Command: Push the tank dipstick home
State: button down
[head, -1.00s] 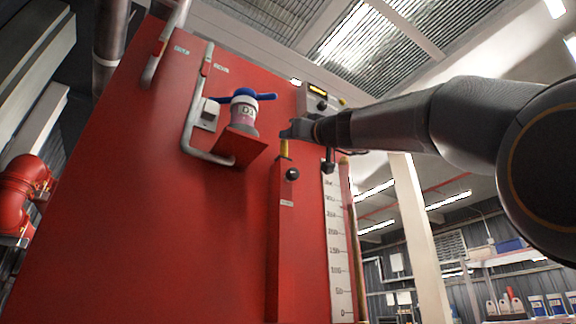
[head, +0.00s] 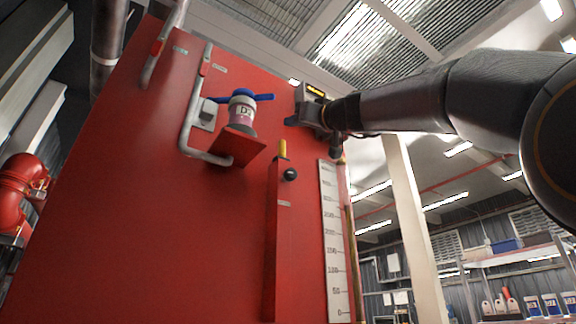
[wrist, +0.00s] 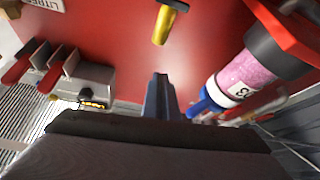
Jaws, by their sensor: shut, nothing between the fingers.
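The dipstick's yellow end (head: 283,149) sticks up a short way from the top of a narrow red upright tube (head: 284,240) on the red tank's face. The yellow end also shows at the top of the wrist view (wrist: 165,24), with a dark part beside it. My gripper (head: 290,121) is shut and empty. It is above the yellow end and apart from it, with a clear gap. In the wrist view my closed fingers (wrist: 160,96) point toward the tank, and the stick is beyond their tips. The length of stick inside the tube is hidden.
A pink and white canister with a blue handle (head: 242,112) stands on a red bracket (head: 232,146) left of the tube. A black knob (head: 290,174) is near the tube's top. A white level scale (head: 334,245) is to the right. A grey box with a lit display (head: 315,91) is behind my gripper.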

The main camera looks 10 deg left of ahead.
jog(key=b+v, duration=0.3)
jog(key=v, duration=0.3)
dwell(0.7)
